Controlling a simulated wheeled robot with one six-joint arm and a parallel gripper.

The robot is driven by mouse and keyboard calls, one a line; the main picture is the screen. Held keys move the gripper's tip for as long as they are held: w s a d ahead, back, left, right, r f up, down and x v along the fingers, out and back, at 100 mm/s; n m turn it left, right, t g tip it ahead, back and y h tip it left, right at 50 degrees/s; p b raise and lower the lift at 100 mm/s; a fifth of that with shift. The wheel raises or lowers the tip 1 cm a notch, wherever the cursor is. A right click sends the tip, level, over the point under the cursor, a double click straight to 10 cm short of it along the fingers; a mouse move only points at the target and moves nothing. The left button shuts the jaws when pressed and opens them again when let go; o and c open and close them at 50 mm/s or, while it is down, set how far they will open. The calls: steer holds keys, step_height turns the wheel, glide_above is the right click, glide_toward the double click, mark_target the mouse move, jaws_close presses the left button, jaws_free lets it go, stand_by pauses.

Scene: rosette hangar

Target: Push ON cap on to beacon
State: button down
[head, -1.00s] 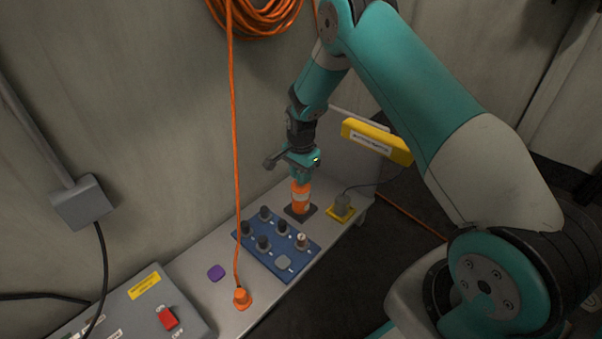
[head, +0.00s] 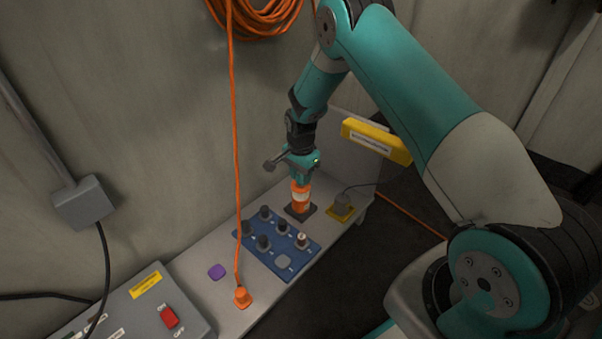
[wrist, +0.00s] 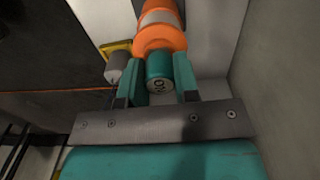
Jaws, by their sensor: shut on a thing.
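The beacon (head: 300,200) is an orange cylinder with a white band, upright on a dark square base on the bench. It also shows at the top of the wrist view (wrist: 160,38). My gripper (head: 301,179) is directly above the beacon's top. In the wrist view my gripper's two teal fingers (wrist: 160,82) are shut on the ON cap (wrist: 158,66), a short teal cylinder with a pale round label on its end. The cap is in line with the beacon and appears to meet its orange end. I cannot tell how far it is seated.
A blue board (head: 258,252) with several dark knobs lies left of the beacon. A yellow-based grey part (head: 341,208) stands close on the right. An orange cord hangs to an orange plug (head: 242,297). A purple pad (head: 216,272) and a red-switched box (head: 148,308) are further left.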

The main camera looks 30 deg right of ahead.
steer(key=shift+f, duration=0.2)
stand_by(0.7)
steer(key=c, duration=0.8)
jaws_free()
step_height(320, 180, up, 17)
steer(key=p, duration=0.8)
steer(key=shift+r, duration=0.2)
